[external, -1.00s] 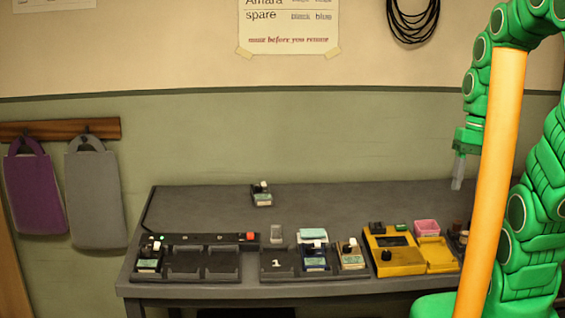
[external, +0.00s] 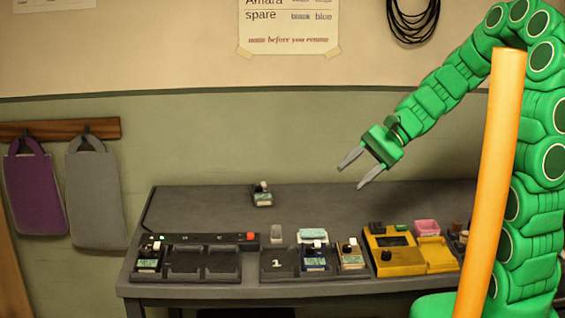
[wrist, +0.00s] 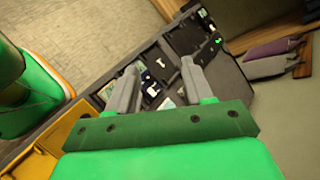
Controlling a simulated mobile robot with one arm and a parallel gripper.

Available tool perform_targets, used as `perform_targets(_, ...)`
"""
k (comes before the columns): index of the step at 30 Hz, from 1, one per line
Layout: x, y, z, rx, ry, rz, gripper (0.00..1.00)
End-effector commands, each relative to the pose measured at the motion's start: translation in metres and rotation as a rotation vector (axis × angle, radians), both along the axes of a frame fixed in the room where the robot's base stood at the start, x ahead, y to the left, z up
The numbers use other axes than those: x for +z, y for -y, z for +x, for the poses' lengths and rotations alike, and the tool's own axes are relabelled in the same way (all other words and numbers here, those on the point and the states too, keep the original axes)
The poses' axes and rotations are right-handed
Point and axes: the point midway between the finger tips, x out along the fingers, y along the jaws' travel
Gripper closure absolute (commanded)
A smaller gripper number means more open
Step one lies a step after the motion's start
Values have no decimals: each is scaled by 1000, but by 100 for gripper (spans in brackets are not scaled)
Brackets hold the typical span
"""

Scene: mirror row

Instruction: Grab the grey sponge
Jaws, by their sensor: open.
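My gripper (external: 350,178) is open and empty, raised above the grey bench, with its fingers pointing down and to the left. In the wrist view its two fingers (wrist: 159,66) are spread apart, with the bench far below them. A small light-grey block (external: 276,235) stands at the back of the middle dock; it may be the grey sponge, but it is too small to be sure. It is below and left of my gripper, well apart from it. I cannot pick it out clearly in the wrist view.
Small switch-topped modules stand in the docks, and one module (external: 262,196) stands alone farther back. An orange post (external: 490,190) rises in front of my arm.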

Motion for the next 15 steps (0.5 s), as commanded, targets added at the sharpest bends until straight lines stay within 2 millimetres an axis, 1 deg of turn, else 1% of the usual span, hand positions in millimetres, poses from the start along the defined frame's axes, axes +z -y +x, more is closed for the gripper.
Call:
perform_targets(1,-5,-8,7,-27,-35,19,49)
perform_targets(6,-17,-34,31,-130,-144,74,49)
perform_targets(11,-34,-53,56,-237,-251,109,49)
perform_targets(15,-54,-67,76,-332,-351,127,49)
